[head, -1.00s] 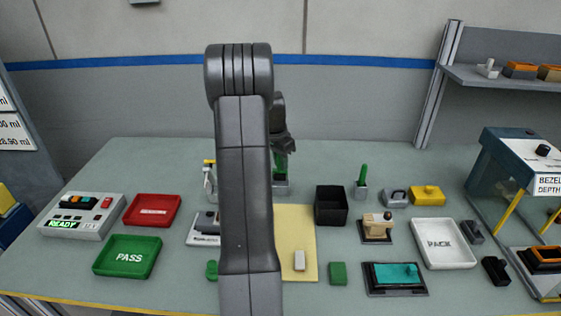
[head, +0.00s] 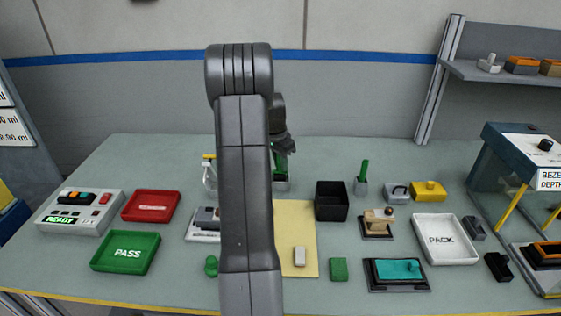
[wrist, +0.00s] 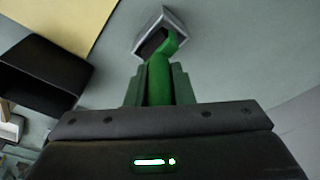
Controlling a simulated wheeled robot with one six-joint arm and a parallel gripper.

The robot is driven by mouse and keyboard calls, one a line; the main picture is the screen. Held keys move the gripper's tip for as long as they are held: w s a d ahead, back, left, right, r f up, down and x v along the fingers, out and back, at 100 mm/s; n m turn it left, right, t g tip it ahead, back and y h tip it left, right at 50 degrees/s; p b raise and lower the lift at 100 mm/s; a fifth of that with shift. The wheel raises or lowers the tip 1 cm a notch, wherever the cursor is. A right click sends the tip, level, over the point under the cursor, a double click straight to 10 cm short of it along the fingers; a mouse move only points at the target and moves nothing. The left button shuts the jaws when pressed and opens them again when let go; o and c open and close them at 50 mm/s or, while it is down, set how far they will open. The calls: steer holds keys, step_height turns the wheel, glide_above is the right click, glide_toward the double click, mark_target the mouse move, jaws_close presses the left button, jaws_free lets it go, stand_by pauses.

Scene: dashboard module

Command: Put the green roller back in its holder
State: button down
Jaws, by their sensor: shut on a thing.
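The green roller (wrist: 159,78) is between my gripper's fingers (wrist: 158,88) in the wrist view, its handle running away from the palm. Its far, bent end reaches over the opening of a small grey square holder (wrist: 178,18). I cannot tell how deep the end sits in the holder. In the head view my gripper (head: 284,146) is above the holder (head: 282,187) at the back of the table, with part of the roller (head: 281,167) showing below it. My arm hides the left side there. My gripper is shut on the roller.
A black open bin (head: 331,214) stands right of the holder, beside a yellow mat (head: 298,225). Another grey holder (head: 361,189) with a green stick (head: 364,171) stands further right. The table behind the holder is mostly clear.

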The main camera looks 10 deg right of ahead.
steer(key=shift+f+b, duration=0.95)
steer(key=shift+f, duration=0.5)
steer(key=c, duration=1.2)
jaws_free()
steer(key=shift+o, duration=0.2)
step_height(320, 180, up, 14)
steer(key=s+a+b, duration=0.1)
steer(key=shift+a+f, duration=0.2)
steer(key=shift+a, duration=0.15)
steer(key=f, duration=0.4)
steer(key=d+f, duration=0.1)
steer(key=f, duration=0.4)
steer(key=w+f+p, duration=0.1)
steer(key=f, duration=0.3)
steer(key=shift+d+f, duration=0.35)
steer(key=shift+r+p, duration=0.3)
steer(key=shift+r, duration=0.2)
